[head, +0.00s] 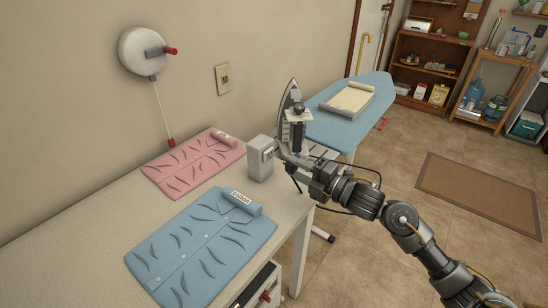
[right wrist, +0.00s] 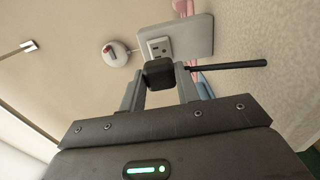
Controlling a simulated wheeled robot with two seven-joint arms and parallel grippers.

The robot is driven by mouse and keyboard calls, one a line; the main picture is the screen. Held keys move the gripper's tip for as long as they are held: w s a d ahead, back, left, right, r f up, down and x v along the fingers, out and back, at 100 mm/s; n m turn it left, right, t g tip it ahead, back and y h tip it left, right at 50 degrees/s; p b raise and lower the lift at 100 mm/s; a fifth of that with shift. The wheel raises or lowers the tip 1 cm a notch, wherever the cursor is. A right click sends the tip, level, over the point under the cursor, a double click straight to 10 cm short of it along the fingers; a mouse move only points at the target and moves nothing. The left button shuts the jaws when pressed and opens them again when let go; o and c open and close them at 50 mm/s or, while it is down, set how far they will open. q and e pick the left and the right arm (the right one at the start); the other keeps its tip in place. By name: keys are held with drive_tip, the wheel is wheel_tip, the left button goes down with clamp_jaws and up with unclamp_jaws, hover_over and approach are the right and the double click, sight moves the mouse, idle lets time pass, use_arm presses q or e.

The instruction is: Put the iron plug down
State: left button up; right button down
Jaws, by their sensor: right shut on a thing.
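The iron plug (right wrist: 158,72) is a small black block with a black cord (right wrist: 225,66) that runs off to the right in the right wrist view. My right gripper (right wrist: 160,82) is shut on it. The plug is in front of the face of a grey outlet box (head: 260,158), which also shows in the right wrist view (right wrist: 193,36); I cannot tell whether they touch. In the head view my right gripper (head: 283,153) is just right of that box. The iron (head: 291,103) stands upright behind my gripper, partly hidden. My left gripper is not in view.
A pink folded shirt (head: 192,163) and a blue folded shirt (head: 205,240) lie on the pale table (head: 95,230). A blue ironing board (head: 375,105) with a folded cream garment (head: 347,97) is behind. A white reel (head: 140,50) hangs on the wall. The table's front left is clear.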

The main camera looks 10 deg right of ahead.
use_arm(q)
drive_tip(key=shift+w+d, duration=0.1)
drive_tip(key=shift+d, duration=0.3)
